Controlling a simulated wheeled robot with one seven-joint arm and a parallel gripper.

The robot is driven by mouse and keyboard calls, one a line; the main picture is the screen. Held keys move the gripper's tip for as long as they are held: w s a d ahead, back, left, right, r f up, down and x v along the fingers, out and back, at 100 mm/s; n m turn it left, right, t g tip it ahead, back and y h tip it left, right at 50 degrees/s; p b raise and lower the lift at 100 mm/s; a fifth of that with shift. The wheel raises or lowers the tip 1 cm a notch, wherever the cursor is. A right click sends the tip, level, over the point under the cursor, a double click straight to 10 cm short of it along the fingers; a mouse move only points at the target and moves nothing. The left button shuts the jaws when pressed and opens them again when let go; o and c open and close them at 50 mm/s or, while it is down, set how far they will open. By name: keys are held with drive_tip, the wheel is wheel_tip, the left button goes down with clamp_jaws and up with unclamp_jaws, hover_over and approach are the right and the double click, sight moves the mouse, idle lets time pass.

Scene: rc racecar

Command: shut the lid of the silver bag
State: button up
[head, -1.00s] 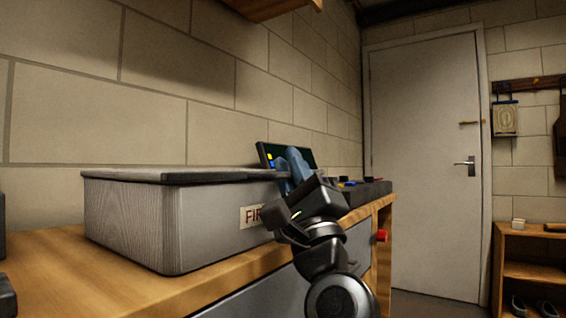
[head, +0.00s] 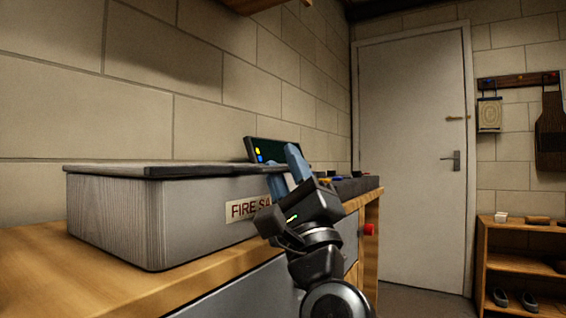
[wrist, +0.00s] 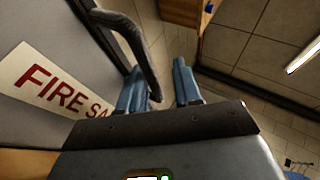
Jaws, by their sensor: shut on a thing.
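The silver bag (head: 115,215) is a grey box-shaped case on the wooden bench, with a FIRE SA... label (head: 247,208) on its front. Its dark-rimmed lid (head: 150,171) lies nearly flat over the top; I cannot tell if any gap remains. My gripper (head: 287,172) is at the bag's right end, its blue fingers up at lid height. In the wrist view, a dark curved strip of the lid's rim (wrist: 136,50) runs down between the fingers (wrist: 158,85), close to the left one. The far right end of the lid is hidden behind the fingers.
The wooden bench (head: 30,262) carries a dark screen (head: 262,150) and a dark tray of small items (head: 357,184) beyond the gripper. A brick wall stands close behind the bag. A white door (head: 410,150) and a low shelf (head: 520,270) are to the right.

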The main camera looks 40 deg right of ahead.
drive_tip(key=v, duration=0.6)
drive_tip(key=shift+s, duration=0.2)
drive_tip(key=shift+f, duration=0.15)
idle(0.4)
drive_tip(key=s+f+n+g+y, duration=0.35)
drive_tip(key=s+f+n, duration=0.25)
drive_tip(key=f+n, duration=0.5)
drive_tip(key=s+f+n+g+y, duration=0.2)
drive_tip(key=s+f+n+y, duration=0.35)
drive_tip(key=f+n, duration=0.55)
drive_tip(key=s+a+f+n+g+h, duration=0.1)
drive_tip(key=s+a+f+g, duration=0.1)
drive_tip(key=s+f, duration=0.45)
drive_tip(key=s+a+f+n+g+h, duration=0.1)
drive_tip(key=s+a+f+n+g, duration=0.15)
drive_tip(key=s, duration=0.65)
drive_tip(key=s+a+f+n+g+h, duration=0.1)
drive_tip(key=s+a+f+g, duration=0.1)
drive_tip(key=s+f, duration=0.4)
wheel_tip(320, 180, up, 33)
drive_tip(key=p, duration=3.1)
drive_tip(key=shift+s+d+f+p, duration=0.2)
drive_tip(key=shift+s+d+p, duration=0.1)
drive_tip(key=shift+s, duration=0.15)
